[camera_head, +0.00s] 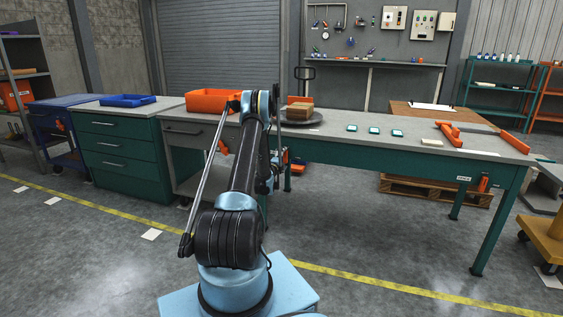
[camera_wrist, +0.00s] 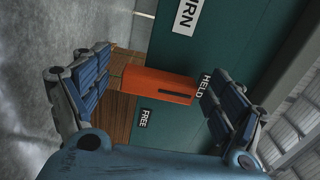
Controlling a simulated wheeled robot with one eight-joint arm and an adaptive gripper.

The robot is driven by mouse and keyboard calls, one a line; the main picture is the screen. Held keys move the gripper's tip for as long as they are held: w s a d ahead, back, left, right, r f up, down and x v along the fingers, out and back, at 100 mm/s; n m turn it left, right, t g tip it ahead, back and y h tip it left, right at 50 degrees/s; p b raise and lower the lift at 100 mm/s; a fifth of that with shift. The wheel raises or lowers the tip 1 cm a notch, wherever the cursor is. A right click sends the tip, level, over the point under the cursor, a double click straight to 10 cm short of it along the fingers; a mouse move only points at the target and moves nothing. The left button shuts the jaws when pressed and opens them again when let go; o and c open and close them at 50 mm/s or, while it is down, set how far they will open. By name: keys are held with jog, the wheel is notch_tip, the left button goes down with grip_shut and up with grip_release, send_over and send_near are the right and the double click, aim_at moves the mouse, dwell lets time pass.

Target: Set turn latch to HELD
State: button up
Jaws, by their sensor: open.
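The turn latch is an orange block (camera_wrist: 158,82) in the wrist view, mounted at a green panel (camera_wrist: 225,42). A dark slot marks its right part. Its right end lies beside the HELD label (camera_wrist: 208,84); the FREE label (camera_wrist: 145,118) is below it. My gripper (camera_wrist: 156,76) is open, with one finger on each side of the block. The right finger is close to the block's right end; contact is unclear.
A grey-topped green workbench (camera_head: 350,157) runs across the head view. An orange bin (camera_head: 208,101) and a blue tray (camera_head: 127,100) are at left. An orange-handled item (camera_head: 484,184) sits on the bench front at right. A pallet (camera_head: 408,188) is under the bench.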

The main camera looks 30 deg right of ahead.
jog(key=v, duration=0.7)
jog(key=shift+a, duration=0.15)
jog(key=shift+s+f, duration=0.1)
jog(key=shift+s, duration=0.05)
